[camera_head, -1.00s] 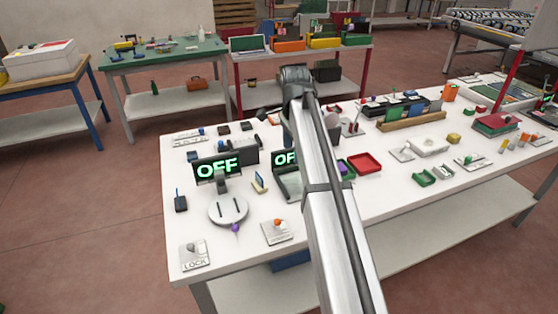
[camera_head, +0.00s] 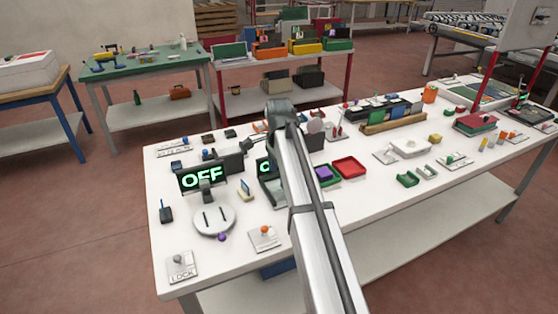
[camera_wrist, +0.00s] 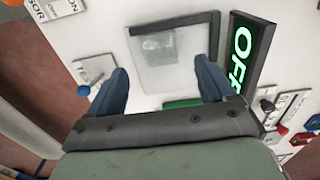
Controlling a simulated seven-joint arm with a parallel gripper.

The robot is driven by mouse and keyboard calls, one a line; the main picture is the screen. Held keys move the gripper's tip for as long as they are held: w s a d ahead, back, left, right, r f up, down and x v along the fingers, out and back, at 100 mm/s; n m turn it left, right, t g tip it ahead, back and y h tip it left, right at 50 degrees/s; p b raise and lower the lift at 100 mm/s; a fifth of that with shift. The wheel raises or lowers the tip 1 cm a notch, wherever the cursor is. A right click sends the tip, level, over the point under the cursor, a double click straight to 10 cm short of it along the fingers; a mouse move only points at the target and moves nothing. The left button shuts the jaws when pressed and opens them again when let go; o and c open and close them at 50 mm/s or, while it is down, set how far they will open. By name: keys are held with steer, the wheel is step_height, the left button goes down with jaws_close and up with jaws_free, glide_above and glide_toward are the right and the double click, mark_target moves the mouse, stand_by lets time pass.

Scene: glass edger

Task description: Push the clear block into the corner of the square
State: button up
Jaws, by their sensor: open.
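In the wrist view, a grey square with a dark raised border (camera_wrist: 214,42) lies on the white table. A pale, see-through shape that looks like the clear block (camera_wrist: 162,43) is inside it, toward the upper left; its edges are faint. My gripper (camera_wrist: 160,82) has its two blue fingers spread wide, with nothing held between them. The fingertips show over the lower side of the square, one at each side; their height above it is unclear. In the head view my own arm hides the gripper, and I cannot make out the block or the square.
An OFF display (camera_wrist: 242,52) stands close to the right of the square. A blue-tipped switch (camera_wrist: 85,88) is to the left. A green piece (camera_wrist: 182,103) shows between the fingers. In the head view, a round dial (camera_head: 214,218) and a red tray (camera_head: 349,167) are on the crowded table.

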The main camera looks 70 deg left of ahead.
mark_target(279, 190)
steer(key=shift+f, duration=3.4)
steer(key=c, duration=1.1)
steer(key=o, duration=1.1)
step_height(279, 190, up, 14)
steer(key=shift+f, duration=0.1)
